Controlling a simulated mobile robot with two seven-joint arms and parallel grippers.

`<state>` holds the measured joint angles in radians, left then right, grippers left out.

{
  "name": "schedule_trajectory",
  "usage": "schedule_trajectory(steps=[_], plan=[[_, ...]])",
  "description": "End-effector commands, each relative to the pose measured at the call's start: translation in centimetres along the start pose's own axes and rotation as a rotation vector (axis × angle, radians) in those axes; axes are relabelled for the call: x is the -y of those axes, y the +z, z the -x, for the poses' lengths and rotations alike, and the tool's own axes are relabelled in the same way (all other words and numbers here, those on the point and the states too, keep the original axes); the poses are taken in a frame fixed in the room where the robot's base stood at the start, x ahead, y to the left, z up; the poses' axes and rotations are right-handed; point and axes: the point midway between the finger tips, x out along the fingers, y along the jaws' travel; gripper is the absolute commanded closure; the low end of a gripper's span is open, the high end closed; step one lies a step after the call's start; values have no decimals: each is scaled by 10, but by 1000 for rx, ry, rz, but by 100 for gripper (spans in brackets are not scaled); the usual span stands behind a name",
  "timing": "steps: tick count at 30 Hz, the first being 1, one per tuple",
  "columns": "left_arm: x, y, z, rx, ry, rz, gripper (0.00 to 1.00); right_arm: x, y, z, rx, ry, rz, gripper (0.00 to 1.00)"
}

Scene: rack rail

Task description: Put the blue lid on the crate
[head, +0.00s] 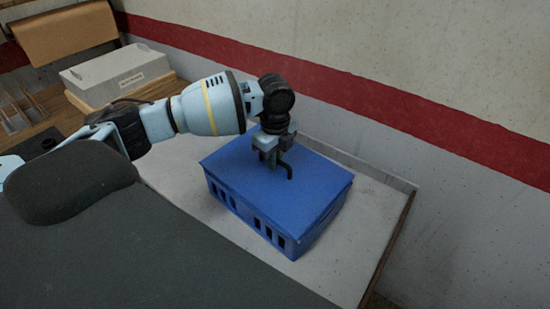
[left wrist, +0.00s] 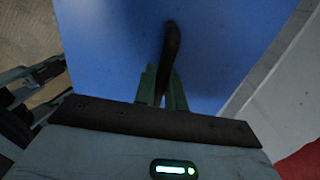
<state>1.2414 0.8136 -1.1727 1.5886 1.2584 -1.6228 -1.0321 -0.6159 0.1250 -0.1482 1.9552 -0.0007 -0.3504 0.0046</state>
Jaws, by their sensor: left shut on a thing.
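The blue lid (head: 240,170) lies flat over the top of the blue crate (head: 245,215), and its edges look roughly in line with the crate walls. Whether it is fully seated cannot be told. A dark bent handle (head: 289,171) stands up from the middle of the lid. My left gripper (head: 274,162) is above the lid and shut on this handle. In the left wrist view the handle (left wrist: 171,45) runs up from between the fingers (left wrist: 162,88), with the blue lid (left wrist: 110,50) behind it. The crate's inside is hidden. My right gripper is not identifiable in either view.
The crate stands on a pale tabletop (head: 345,245) with a low raised edge (head: 375,168) along the wall. A grey box (head: 115,75) stands at the back left. The tabletop to the right of the crate is clear.

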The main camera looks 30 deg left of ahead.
Motion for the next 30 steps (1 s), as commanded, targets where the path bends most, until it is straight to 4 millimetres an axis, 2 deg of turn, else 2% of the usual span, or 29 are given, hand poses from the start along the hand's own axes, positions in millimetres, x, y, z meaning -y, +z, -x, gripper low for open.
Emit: schedule_trajectory(steps=[29, 30], plan=[[0, 0, -9, 0, -1, 0, 100, 0, 0, 0, 0, 0, 0, 78], [0, 0, -9, 0, -1, 0, 87, 0, 0, 0, 0, 0, 0, 78]])
